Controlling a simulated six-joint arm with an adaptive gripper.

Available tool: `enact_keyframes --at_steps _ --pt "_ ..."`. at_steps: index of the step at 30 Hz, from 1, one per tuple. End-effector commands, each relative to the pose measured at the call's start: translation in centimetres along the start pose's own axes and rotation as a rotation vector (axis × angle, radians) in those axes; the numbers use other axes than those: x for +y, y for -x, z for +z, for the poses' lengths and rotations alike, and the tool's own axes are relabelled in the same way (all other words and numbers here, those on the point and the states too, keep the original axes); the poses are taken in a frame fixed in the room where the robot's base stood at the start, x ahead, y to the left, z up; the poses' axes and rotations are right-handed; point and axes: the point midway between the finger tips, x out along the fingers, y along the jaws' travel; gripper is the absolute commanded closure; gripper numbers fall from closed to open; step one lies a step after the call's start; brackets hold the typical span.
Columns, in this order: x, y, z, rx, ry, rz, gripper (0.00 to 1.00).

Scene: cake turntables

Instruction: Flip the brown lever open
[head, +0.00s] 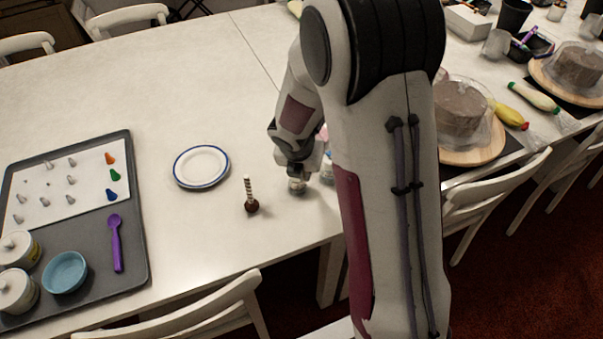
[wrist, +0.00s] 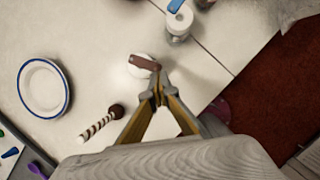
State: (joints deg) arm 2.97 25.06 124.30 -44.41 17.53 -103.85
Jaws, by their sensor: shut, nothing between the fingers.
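The brown lever (wrist: 143,62) shows in the wrist view as a short flat bar across the top of a small round white container (wrist: 141,72). In the head view the container (head: 297,188) stands on the table below my gripper, and the lever is hidden there. My gripper (wrist: 158,84) is shut and empty, with its fingertips pointing down beside the lever's right end. I cannot tell whether they touch it. In the head view my gripper (head: 297,174) is partly hidden by my own arm.
A similar white container with a blue lever (wrist: 180,18) stands nearby. A striped stick with a brown ball end (head: 251,197) and a blue-rimmed plate (head: 201,167) lie to the left. A grey tray (head: 137,240) holds pots and a purple spoon. The table's front edge is close.

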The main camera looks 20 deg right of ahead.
Motion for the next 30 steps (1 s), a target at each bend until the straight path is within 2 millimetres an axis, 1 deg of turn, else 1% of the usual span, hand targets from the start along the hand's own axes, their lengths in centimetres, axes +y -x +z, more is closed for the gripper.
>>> enact_keyframes --at_steps 6,14,21,30 --pt "-0.6 -0.2 0.4 0.000 0.089 0.035 1.00" --pt "-1.1 -0.4 1.1 0.000 0.085 0.034 1.00" --pt "-1.9 -0.9 2.3 0.000 0.085 0.034 1.00" --pt "-2.4 -1.6 3.9 0.000 0.085 0.033 1.00"
